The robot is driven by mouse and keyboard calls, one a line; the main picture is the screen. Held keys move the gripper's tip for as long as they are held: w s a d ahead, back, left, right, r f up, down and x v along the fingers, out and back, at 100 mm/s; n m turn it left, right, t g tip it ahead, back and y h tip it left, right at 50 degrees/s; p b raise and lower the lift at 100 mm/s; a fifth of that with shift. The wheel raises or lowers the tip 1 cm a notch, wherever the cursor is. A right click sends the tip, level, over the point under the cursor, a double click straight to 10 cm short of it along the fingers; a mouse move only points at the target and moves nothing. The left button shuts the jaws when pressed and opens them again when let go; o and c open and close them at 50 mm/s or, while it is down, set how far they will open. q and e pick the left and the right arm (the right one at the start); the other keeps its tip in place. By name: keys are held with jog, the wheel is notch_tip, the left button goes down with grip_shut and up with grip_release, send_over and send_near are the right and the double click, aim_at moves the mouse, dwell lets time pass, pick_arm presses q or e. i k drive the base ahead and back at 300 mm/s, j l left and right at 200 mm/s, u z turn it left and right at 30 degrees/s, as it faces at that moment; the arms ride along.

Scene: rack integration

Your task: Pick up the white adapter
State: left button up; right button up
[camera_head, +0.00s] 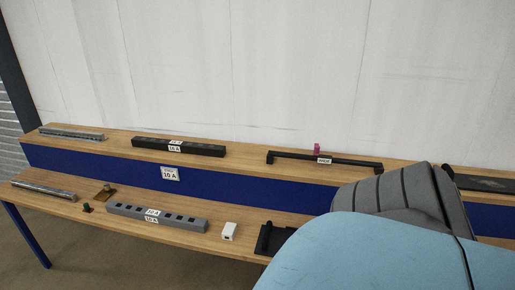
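The white adapter (229,231) is a small white block on the lower wooden shelf (160,235). It stands just right of a grey power strip (157,216) and left of a black part (265,238). A large blue and dark grey shape, likely my own arm, fills the lower right of the view. No gripper fingers show, so neither gripper can be seen.
The upper shelf (235,168) holds a black power strip (178,147), a black handle bar (325,159), a pink item (317,148) and a metal rail (71,134).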

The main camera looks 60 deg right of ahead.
aim_at(229, 233)
jog(key=z, duration=1.75)
jog(key=i+l+u, duration=0.45)
jog(key=i, duration=0.2)
jog(key=i+l+u, duration=0.45)
jog(key=i+l, duration=0.15)
